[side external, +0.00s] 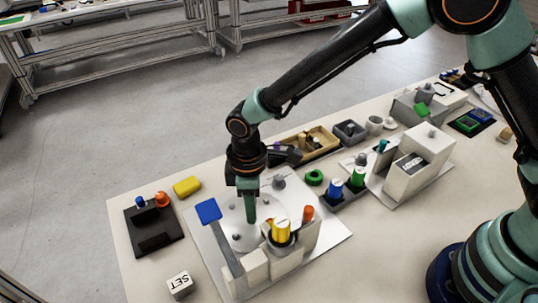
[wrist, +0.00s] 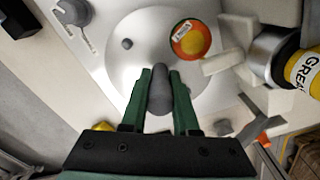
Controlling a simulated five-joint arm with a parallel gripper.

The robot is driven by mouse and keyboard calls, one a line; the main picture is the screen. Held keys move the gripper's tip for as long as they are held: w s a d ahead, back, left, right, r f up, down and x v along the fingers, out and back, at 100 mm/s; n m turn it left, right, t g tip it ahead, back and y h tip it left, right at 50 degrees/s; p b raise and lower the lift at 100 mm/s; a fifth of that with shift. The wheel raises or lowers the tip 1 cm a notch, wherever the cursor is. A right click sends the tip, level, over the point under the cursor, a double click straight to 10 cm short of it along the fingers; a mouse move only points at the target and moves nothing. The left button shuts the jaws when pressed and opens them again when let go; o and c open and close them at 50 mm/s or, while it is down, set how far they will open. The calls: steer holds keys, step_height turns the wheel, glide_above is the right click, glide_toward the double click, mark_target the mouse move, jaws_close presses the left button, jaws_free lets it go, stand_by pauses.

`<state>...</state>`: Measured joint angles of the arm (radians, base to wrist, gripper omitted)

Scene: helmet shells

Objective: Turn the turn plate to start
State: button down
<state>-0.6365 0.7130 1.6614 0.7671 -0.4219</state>
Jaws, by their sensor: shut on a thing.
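The turn plate (side external: 222,228) is a silver round disc on a pale base plate in the side view; it also fills the middle of the wrist view (wrist: 122,65). My gripper (side external: 250,220) points straight down over the disc. In the wrist view its green fingers (wrist: 160,75) are shut around a dark grey upright knob (wrist: 160,95) on the plate. A smaller grey peg (wrist: 127,44) stands on the disc. A round orange and yellow piece with a label (wrist: 190,40) lies near the disc's edge. Any start mark is not visible.
A yellow grease can (side external: 281,232) stands right of the disc, in a pale holder. A black tray (side external: 153,230), yellow block (side external: 187,186) and SET block (side external: 180,285) lie farther left. Blue and green cans (side external: 335,188) stand at right.

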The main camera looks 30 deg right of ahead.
steer(key=shift+r+n, duration=0.1)
steer(key=shift+n, duration=6.5)
steer(key=c, duration=0.7)
jaws_free()
step_height(320, 180, up, 12)
steer(key=shift+r, duration=0.1)
